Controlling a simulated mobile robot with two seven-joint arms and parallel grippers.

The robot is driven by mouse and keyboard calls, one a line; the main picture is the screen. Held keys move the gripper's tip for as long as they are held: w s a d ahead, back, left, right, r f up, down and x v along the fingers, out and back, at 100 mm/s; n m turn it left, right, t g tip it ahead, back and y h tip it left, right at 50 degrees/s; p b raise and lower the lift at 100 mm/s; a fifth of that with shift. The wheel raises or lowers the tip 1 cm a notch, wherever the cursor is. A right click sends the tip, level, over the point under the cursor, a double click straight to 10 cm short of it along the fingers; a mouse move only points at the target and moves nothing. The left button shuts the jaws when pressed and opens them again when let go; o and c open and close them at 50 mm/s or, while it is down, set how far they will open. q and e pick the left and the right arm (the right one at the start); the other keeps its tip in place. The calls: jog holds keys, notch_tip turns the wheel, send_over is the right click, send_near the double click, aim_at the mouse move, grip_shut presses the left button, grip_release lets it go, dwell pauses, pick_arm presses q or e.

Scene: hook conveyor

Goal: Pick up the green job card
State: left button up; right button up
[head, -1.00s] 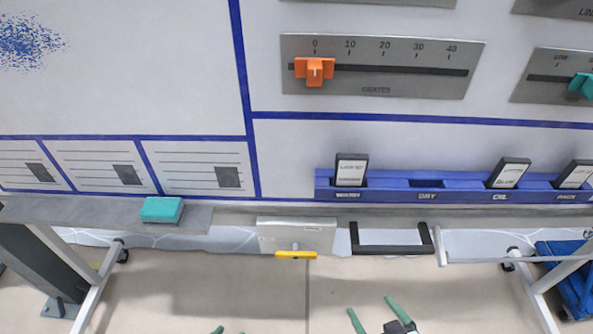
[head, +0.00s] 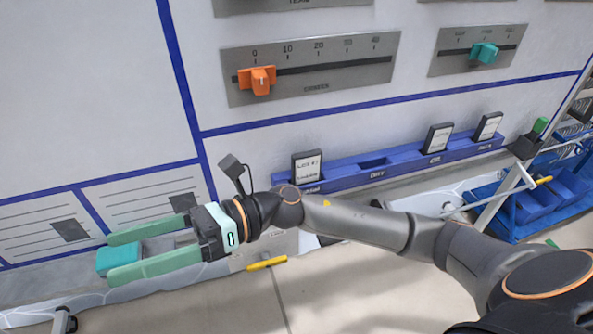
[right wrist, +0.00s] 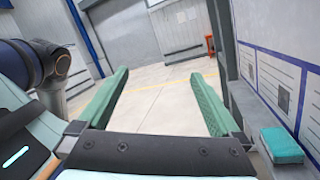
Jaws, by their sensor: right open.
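I cannot pick out a card that is clearly the green job card. Several job cards, such as one white-faced, dark-framed card (head: 308,168), stand in a blue rack (head: 350,174) on the board. A small green piece (head: 540,125) stands in a dark holder at the rack's far right end. My right gripper (head: 112,260) is open and empty at the left. In the head view its fingers overlap a teal block (head: 120,258) on the ledge. In the right wrist view (right wrist: 160,76) the teal block (right wrist: 282,145) lies outside the jaws, to their right. My left gripper is not in view.
An orange slider (head: 257,81) and a teal slider (head: 484,52) sit on metal scale plates above. A yellow handle (head: 267,262) shows below the ledge. A blue cart with bins (head: 545,205) stands at the right. In the right wrist view, open floor (right wrist: 160,95) lies ahead.

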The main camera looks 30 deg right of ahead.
jog(key=s+d+f+n+g+h, duration=0.1)
jog(key=s+f+n+g+h, duration=0.2)
jog(key=n, duration=0.5)
jog(key=n+t+h, duration=0.7)
jog(key=n+h, duration=0.5)
jog(key=h, duration=0.6)
send_near(308, 158)
jog(key=x, duration=0.6)
jog(key=shift+s+d+f+p, duration=0.15)
jog(key=shift+f+p, duration=0.2)
jog(key=x, duration=0.5)
jog(key=shift+w+f+p, duration=0.2)
jog(key=shift+w+p, duration=0.15)
